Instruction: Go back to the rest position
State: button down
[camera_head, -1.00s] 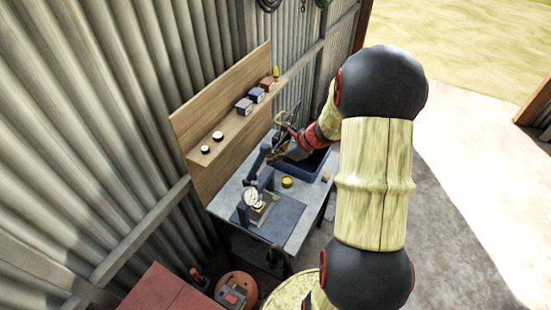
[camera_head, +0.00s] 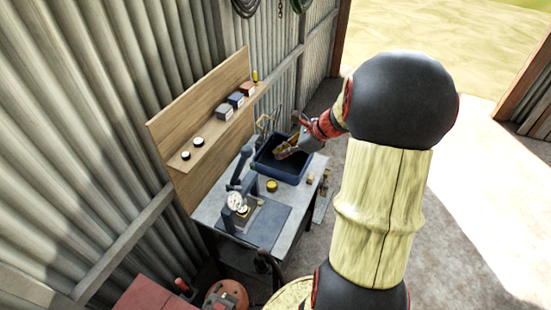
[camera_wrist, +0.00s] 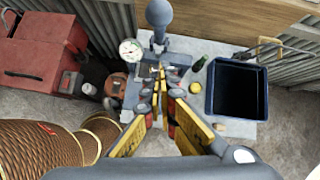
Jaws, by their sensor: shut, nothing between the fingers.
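My gripper (camera_head: 284,152) is shut and empty. In the head view its fingers show in front of the blue bin on the workbench, and my arm reaches in from the right. In the wrist view my gripper (camera_wrist: 160,84) points toward the workbench, its yellow-marked fingers drawn together above the floor and the bench's near edge. Nothing shows between the fingertips.
The workbench (camera_head: 212,207) bears a dial-gauge press (camera_head: 236,200), a yellow tin (camera_head: 271,185) and a blue bin (camera_head: 265,166). A wooden shelf (camera_head: 205,132) holds small boxes behind it. A red chest (camera_wrist: 35,55) stands left in the wrist view. Concrete floor is open at right.

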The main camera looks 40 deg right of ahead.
jog(key=shift+r, duration=0.1)
dwell(0.7)
jog(key=s+a+f+n+g+h+b, duration=0.1)
jog(key=s+a+f+n+g+b, duration=0.15)
jog(key=s+a+n, duration=0.4)
jog(key=s+a+f+n+g+b, duration=0.2)
jog(key=s+a+n+b, duration=0.15)
jog(key=n, duration=0.55)
jog(key=s+a+f+n+t+h+b, duration=0.1)
jog(key=s+a+f+n+b, duration=0.2)
jog(key=a+n+b, duration=0.3)
jog(key=s+a+f+n+t+h+b, duration=0.1)
jog(key=s+a+f+n+t+b, duration=0.1)
jog(key=a+n+b, duration=0.5)
jog(key=shift+s+a+f+h+b, duration=0.45)
jog(key=shift+a+f+b, duration=0.65)
jog(key=shift+a+b, duration=1.8)
